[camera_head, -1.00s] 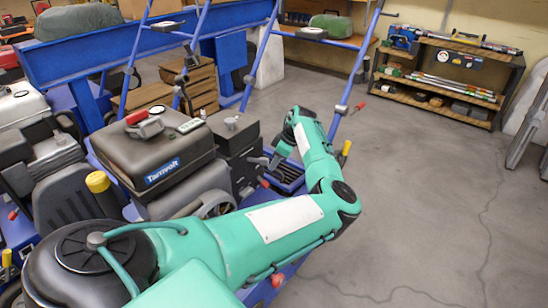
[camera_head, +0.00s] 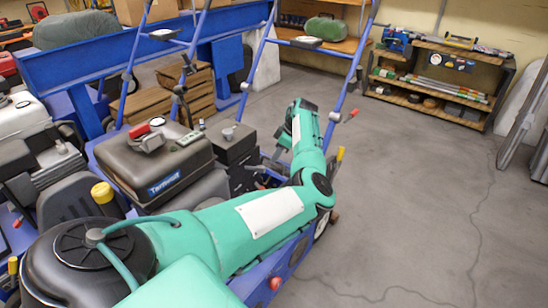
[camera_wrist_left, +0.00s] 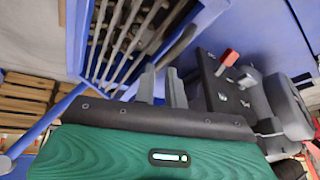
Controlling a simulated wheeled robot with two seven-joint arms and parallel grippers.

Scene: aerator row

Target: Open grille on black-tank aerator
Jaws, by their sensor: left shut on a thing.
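The black-tank aerator (camera_head: 165,160) has a dark tank with a blue "Tarnvolt" label and stands left of my left arm in the head view. In the head view my forearm hides most of the grille area, so how far the grille is open cannot be told. My right gripper is not in view.
A red-handled part (camera_wrist_left: 228,58) sits close right of the gripper. Blue handle tubes (camera_head: 345,75) rise behind the aerator. A white-tank machine (camera_head: 22,118) stands at the left. A tool shelf (camera_head: 430,85) is at the back right. The floor at right is clear.

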